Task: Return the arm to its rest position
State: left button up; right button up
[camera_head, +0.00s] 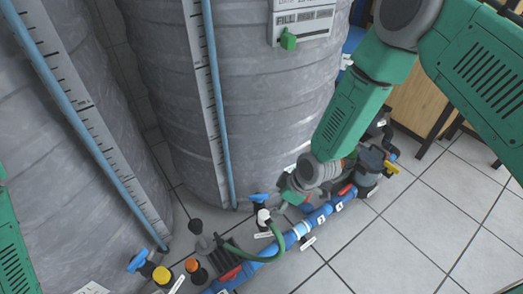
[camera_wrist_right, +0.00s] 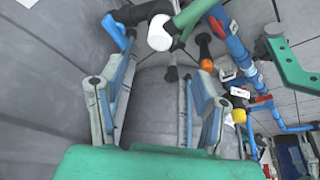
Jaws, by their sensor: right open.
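My right arm reaches down from the upper right in the head view. Its gripper (camera_head: 284,203) is low, beside the blue pipe line and the foot of a grey tank. In the right wrist view the gripper (camera_wrist_right: 155,78) has its two fingers spread with nothing held between them. A white-capped fitting (camera_head: 263,217) with a green hose is close to the fingers; it also shows beyond them in the wrist view (camera_wrist_right: 160,33). I cannot tell whether they touch. My left gripper is out of view; only a green arm part shows at the left edge.
Large grey tanks (camera_head: 255,110) with blue level tubes stand close by. The blue pipe (camera_head: 290,238), with blue-handled valves (camera_head: 138,261) and a pump (camera_head: 370,162), runs along the floor. Open tiled floor (camera_head: 425,220) lies at the right, before a wooden cabinet (camera_head: 415,100).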

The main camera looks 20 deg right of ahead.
jog(key=s+d+m+g+h, duration=0.15)
jog(key=s+d+m, duration=0.35)
jog(key=s, duration=0.7)
jog(key=s+d+m+g+h, duration=0.15)
jog(key=s+d+m, duration=0.35)
jog(key=s, duration=0.8)
notch_tip(320, 180, up, 19)
jog(key=p, duration=1.8)
jog(key=shift+r+t, duration=0.15)
jog(key=shift+t, duration=0.25)
